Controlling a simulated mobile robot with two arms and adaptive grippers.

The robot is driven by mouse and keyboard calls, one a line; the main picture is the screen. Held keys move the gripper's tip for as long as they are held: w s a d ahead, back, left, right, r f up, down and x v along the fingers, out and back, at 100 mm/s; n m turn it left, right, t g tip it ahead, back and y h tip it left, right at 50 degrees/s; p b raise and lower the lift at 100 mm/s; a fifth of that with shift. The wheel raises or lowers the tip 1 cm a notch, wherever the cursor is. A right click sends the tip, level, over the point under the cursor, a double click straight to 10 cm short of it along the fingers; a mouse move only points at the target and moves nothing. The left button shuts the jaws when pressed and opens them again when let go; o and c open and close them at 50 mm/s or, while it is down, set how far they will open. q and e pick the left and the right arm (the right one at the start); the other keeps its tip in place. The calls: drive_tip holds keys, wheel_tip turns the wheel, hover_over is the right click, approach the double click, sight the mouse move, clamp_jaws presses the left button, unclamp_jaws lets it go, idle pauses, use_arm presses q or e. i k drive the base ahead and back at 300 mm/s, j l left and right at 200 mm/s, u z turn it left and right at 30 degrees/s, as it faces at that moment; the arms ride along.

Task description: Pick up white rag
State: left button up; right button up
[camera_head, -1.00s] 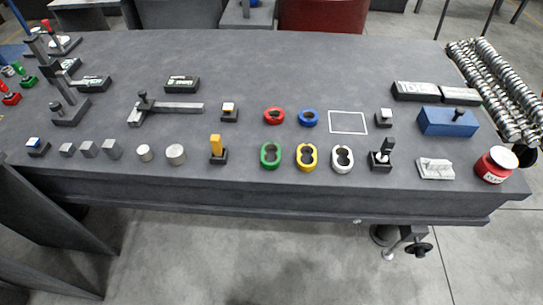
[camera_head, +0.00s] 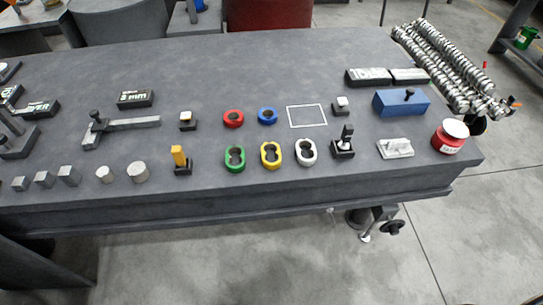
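The white rag (camera_head: 396,148) lies folded on the dark grey table (camera_head: 240,75), near the front edge at the right. It sits between a black stand with an upright dark piece (camera_head: 343,143) and a red can with a white top (camera_head: 451,137). Neither of my grippers shows in the head view, so nothing is seen touching the rag.
A blue box (camera_head: 401,102) stands behind the rag, with dark labelled blocks (camera_head: 368,77) farther back. Coloured rings, such as the white one (camera_head: 306,152), lie left of it. The floor in front is mostly clear.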

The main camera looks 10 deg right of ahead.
sight(396, 148)
drive_tip(key=z, duration=1.25)
